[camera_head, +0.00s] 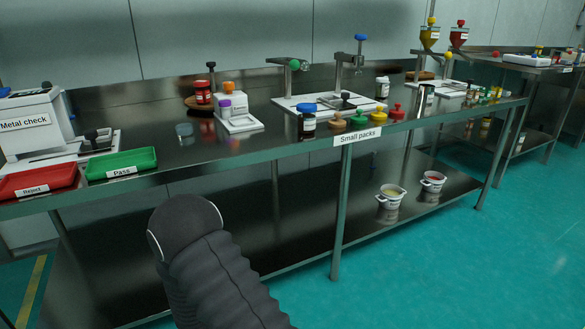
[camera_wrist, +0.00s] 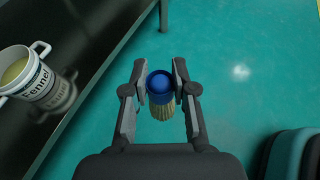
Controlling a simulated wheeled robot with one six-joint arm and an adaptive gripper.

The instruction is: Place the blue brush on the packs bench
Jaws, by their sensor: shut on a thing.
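In the wrist view my gripper (camera_wrist: 160,78) is shut on the blue brush (camera_wrist: 159,84). The brush has a round blue top and pale bristles, which show below it between the fingers. Teal floor lies behind it in that view. The packs bench (camera_head: 230,152), a long dark steel bench labelled "Small packs" (camera_head: 358,137), runs across the head view. In the head view a dark ribbed part of my arm rises in front of the bench; my gripper and the brush do not show there.
On the bench stand a red tray (camera_head: 38,182), a green tray (camera_head: 121,164), a white scale (camera_head: 240,123), a dark jar (camera_head: 307,122) and several coloured knobs along the front edge. Two buckets (camera_head: 391,195) (camera_head: 433,181) stand on the lower shelf. Bare steel shows between the green tray and the jar.

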